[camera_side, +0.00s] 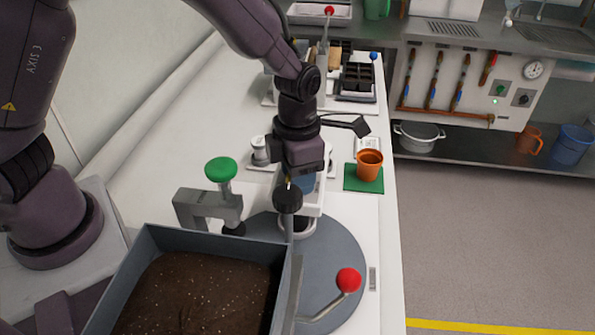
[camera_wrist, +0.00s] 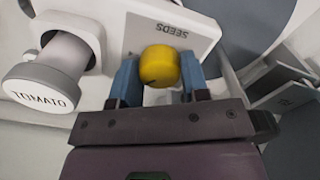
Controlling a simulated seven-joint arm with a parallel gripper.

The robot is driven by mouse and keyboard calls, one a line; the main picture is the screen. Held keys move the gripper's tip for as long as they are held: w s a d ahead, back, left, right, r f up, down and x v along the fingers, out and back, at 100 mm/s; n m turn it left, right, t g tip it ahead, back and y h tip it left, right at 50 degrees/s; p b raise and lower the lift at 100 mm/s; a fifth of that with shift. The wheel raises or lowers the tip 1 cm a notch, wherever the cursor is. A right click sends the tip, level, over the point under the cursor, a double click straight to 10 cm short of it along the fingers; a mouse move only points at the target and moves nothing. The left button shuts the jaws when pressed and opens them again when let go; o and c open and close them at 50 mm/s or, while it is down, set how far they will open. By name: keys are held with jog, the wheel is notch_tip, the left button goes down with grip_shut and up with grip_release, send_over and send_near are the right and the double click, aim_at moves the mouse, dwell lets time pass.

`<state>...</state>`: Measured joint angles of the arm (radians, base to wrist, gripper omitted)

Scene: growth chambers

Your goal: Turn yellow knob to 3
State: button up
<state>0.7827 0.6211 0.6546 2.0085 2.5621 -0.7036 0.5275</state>
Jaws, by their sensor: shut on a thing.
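The yellow knob (camera_wrist: 160,66) sits on the front of a pale panel marked SEEDS (camera_wrist: 140,33) in the wrist view. My gripper (camera_wrist: 160,78) has its two blue fingers on either side of the knob and is shut on it. In the side view my gripper (camera_side: 302,182) points down at the white seed unit (camera_side: 316,203), and the knob is mostly hidden there. Dial numbers and the knob's pointer cannot be read.
A white canister labelled TOMATO (camera_wrist: 42,87) is close to the left of my gripper. A green-knobbed clamp (camera_side: 208,207), a soil tray (camera_side: 148,240), a grey turntable (camera_side: 347,250) with a red-balled lever (camera_side: 348,280) and an orange pot (camera_side: 369,166) stand nearby.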

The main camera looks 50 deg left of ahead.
jog(key=shift+m, duration=0.6)
jog(key=o, duration=0.9)
jog(key=shift+o, duration=0.2)
notch_tip(320, 180, up, 13)
jog(key=shift+w, duration=0.1)
